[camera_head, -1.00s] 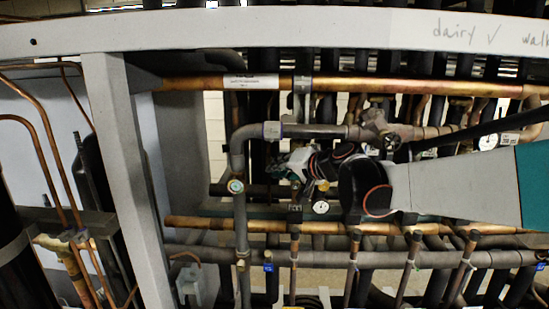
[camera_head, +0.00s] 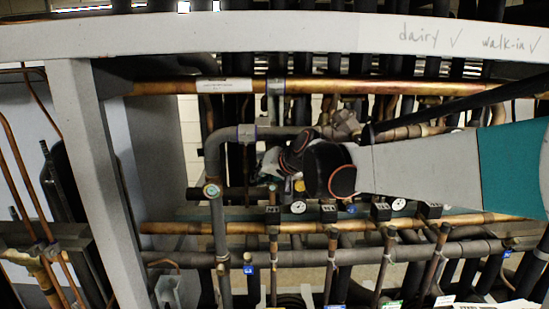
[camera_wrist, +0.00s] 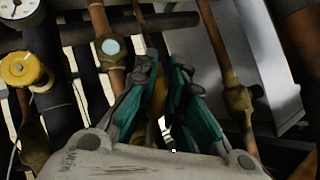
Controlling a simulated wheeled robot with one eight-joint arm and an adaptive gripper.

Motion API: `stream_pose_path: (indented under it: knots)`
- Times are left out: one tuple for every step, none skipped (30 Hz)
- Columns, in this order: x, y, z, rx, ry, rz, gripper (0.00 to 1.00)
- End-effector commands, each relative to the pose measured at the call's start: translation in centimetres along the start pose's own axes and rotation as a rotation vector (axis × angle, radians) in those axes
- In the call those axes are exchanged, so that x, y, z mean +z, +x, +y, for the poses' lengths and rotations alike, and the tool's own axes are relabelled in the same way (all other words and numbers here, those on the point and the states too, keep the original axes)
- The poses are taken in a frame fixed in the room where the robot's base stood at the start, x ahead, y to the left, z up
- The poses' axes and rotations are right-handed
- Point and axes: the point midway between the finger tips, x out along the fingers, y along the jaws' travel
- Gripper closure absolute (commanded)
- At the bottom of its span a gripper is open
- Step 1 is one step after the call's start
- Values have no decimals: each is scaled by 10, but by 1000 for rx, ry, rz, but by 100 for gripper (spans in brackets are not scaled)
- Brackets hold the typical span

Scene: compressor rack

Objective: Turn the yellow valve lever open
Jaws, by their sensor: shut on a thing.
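My gripper (camera_wrist: 164,70) has teal fingers and is closed around a yellow piece, which I take to be the valve lever (camera_wrist: 156,104). Only a narrow strip of the lever shows between the fingers in the wrist view; the rest is hidden, so its angle cannot be told. In the head view my gripper (camera_head: 268,162) is small and partly covered by my wrist, just right of the vertical grey pipe. The lever cannot be made out there.
A round yellow cap (camera_wrist: 22,70) and a white gauge (camera_wrist: 18,8) are left of the fingers. A copper pipe (camera_wrist: 240,100) runs close on the right. A pale frame beam (camera_head: 250,34) crosses above, with dense pipework around my arm.

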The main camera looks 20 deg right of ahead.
Motion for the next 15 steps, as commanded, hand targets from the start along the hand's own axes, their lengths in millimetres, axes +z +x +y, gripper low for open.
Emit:
stream_pose_path:
  knots:
    - [1,-3,0,0,0,2,100]
    - [1,-3,0,0,0,2,100]
    - [1,-3,0,0,0,2,100]
    - [1,-3,0,0,0,2,100]
    - [1,-3,0,0,0,2,85]
    - [2,-3,0,0,0,2,76]
    - [2,-3,0,0,0,2,69]
    - [2,-3,-1,-1,0,2,66]
    - [2,-3,-1,-1,0,2,66]
    - [2,-3,-1,-1,0,1,66]
    - [2,-3,-1,-1,0,1,66]
    - [2,-3,-1,-1,0,1,66]
    - [2,-3,-1,-1,0,1,66]
    - [2,-3,-1,-1,0,1,66]
    - [2,-3,-1,-1,0,1,66]
